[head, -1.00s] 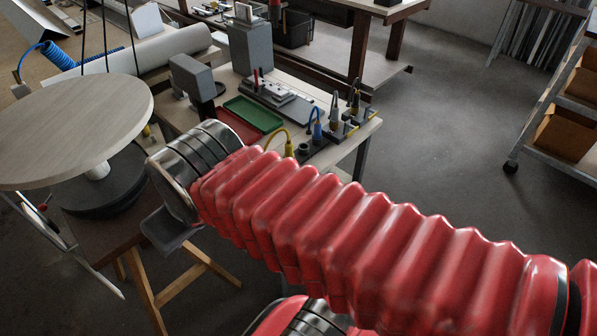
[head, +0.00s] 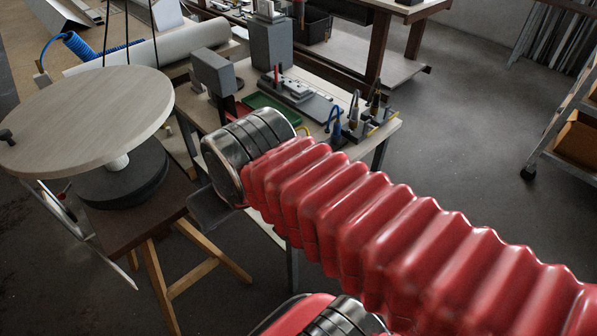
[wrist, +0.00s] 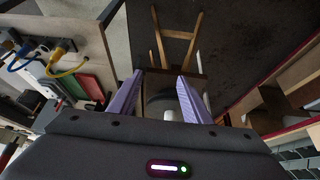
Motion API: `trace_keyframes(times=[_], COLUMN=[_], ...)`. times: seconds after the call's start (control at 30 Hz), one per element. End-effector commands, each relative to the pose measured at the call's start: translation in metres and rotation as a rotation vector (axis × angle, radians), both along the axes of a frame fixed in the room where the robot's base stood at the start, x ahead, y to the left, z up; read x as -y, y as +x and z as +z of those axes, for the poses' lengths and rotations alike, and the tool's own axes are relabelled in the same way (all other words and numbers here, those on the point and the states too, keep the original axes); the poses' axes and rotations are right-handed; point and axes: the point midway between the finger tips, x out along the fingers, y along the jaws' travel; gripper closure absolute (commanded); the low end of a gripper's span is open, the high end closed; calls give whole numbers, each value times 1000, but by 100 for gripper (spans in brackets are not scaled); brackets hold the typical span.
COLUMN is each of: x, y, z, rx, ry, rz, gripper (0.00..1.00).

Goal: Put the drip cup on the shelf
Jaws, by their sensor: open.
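I cannot make out the drip cup for certain in either view. A small dark object (head: 7,136) sits at the left edge of the round pale board (head: 80,115); it is too small to name. A wheeled rack (head: 562,125) with shelves stands at the far right; I cannot tell whether it is the shelf meant. In the wrist view my gripper (wrist: 160,88) is open, its two purple fingers apart. A dark round shape and a short white cylinder (wrist: 173,115) show between and beyond them, not held. In the head view my red-sleeved arm hides the fingers.
The round board stands on a dark round base (head: 122,178) on a wooden stool (head: 150,225), close to my arm's end. A bench (head: 385,130) behind carries a green tray (head: 262,101), a grey block device (head: 265,45) and corded tools. Floor at right is clear.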

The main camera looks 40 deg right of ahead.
Motion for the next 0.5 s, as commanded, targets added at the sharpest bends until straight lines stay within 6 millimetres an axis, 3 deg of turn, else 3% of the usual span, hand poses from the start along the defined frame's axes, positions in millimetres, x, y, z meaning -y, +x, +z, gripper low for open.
trace_keyframes(times=[0.17, 0.5], x=[24, 122], y=[20, 63], z=[-12, -54], rx=[0, -1], ry=[-46, -184], rz=[-53, -163], gripper=[45, 45])
